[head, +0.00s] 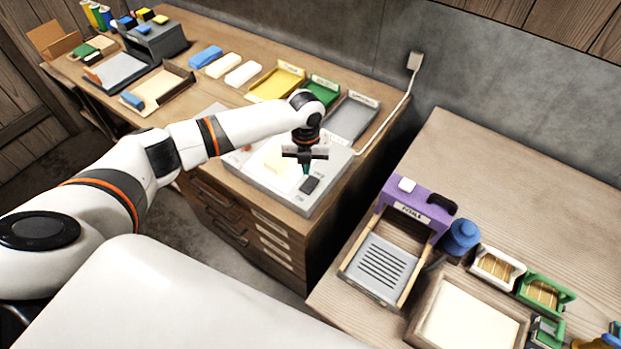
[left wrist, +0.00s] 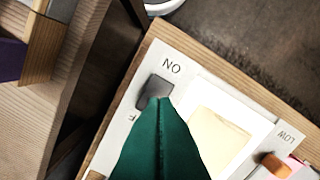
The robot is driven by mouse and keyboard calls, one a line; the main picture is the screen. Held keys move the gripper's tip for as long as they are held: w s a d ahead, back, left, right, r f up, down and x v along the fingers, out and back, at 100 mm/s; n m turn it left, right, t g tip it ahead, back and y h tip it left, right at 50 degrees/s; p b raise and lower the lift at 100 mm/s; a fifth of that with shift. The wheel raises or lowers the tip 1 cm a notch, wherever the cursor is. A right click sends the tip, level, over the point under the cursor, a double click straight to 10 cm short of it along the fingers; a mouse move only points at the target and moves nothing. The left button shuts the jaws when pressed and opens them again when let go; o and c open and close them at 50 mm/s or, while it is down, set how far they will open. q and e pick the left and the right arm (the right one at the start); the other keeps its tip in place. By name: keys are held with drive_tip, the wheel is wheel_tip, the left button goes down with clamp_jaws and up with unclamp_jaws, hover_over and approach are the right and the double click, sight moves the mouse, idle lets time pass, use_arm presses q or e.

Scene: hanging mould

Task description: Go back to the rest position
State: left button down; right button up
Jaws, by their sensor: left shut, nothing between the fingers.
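My left gripper (head: 306,167) has dark green fingers pressed together with nothing between them. It hangs over a pale grey appliance (head: 262,182) on the wooden cabinet, close to its dark rocker switch (head: 310,185). In the left wrist view the shut fingers (left wrist: 163,102) point at the dark switch (left wrist: 154,91), which has "ON" printed beside it. I cannot tell whether the fingertips touch the switch; they hide part of its surroundings. A pale yellowish sheet or block (left wrist: 222,135) lies on the appliance's white plate. My right gripper is not in view.
Yellow (head: 277,84), green (head: 322,90) and grey (head: 351,118) trays stand behind the appliance. A white cord runs to a wall socket (head: 414,61). A purple-framed press (head: 415,207) and a shallow pale tray (head: 470,315) are on the right table. A gap separates cabinet and table.

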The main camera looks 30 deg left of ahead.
use_arm(q)
drive_tip(key=shift+f, duration=0.15)
drive_tip(key=s+d+f+n+t+h, duration=0.2)
drive_tip(key=s+d+n+h, duration=0.1)
drive_tip(key=s+d+n, duration=1.1)
drive_tip(key=s+a+r+n+t+y, duration=0.1)
drive_tip(key=s+a+r+n, duration=0.1)
drive_tip(key=s+a+n, duration=0.4)
drive_tip(key=s+a+r+n+t+y, duration=0.1)
drive_tip(key=s+a+r+n+y, duration=0.15)
drive_tip(key=s+n, duration=0.65)
wheel_tip(320, 180, down, 31)
drive_tip(key=g+b, duration=0.2)
drive_tip(key=b, duration=0.3)
drive_tip(key=s+a+f+g+b, duration=0.1)
drive_tip(key=s+a+f+b, duration=0.2)
drive_tip(key=s+f, duration=1.3)
wheel_tip(320, 180, down, 3)
drive_tip(key=shift+s+f, duration=0.1)
drive_tip(key=shift+s, duration=0.2)
